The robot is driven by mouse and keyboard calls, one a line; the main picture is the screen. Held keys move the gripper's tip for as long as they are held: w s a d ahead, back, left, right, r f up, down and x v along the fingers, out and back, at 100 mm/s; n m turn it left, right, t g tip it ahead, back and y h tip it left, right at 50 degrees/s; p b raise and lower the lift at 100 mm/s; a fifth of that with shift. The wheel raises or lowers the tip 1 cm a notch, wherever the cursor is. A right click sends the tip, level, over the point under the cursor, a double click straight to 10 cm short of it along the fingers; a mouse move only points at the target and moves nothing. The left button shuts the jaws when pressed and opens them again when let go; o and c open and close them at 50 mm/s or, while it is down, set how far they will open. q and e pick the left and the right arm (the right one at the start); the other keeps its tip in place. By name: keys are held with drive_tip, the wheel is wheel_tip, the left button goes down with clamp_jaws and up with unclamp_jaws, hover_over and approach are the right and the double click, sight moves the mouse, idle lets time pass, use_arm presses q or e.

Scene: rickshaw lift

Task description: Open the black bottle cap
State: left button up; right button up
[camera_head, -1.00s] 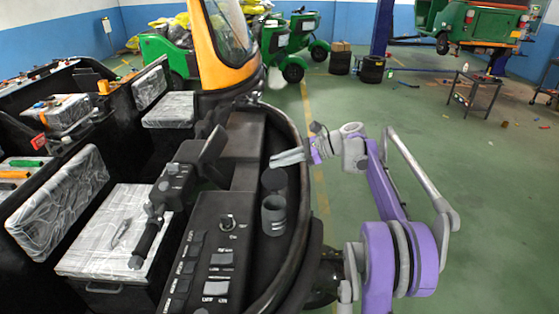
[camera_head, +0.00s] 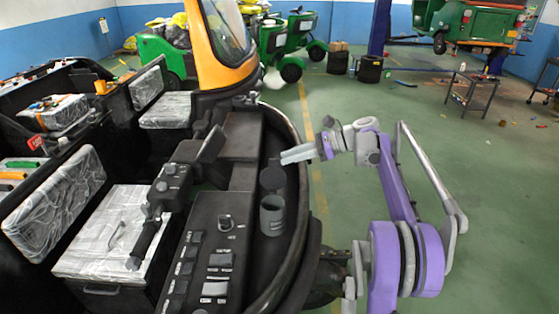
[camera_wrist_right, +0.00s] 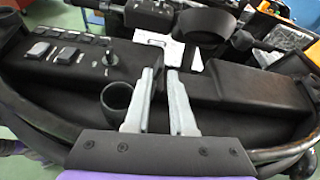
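A dark cylindrical holder (camera_head: 272,220) stands on the right side of the vehicle's black console in the head view, its mouth open upward. A round black cap or lid (camera_head: 272,179) stands tilted at its far rim. The holder also shows in the right wrist view (camera_wrist_right: 116,100), left of the fingers; I cannot make out the cap there. My right gripper (camera_head: 283,158) is just beyond and above the cap, apart from it. Its two grey fingers (camera_wrist_right: 163,72) are a little apart with nothing between them. My left gripper is not in view.
The console has switches and a knob (camera_head: 225,222). A black handlebar (camera_head: 152,225) and a wrapped seat (camera_head: 108,235) lie to the left. A curved black rim borders the console on the right. Green floor (camera_head: 480,210) beyond it is mostly clear; a small black table stands farther back.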

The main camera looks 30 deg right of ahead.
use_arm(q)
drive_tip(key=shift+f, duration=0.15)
use_arm(e)
drive_tip(key=v, duration=0.6)
drive_tip(key=shift+s+d, duration=0.15)
drive_tip(key=shift+d, duration=0.1)
drive_tip(key=shift+r, duration=0.1)
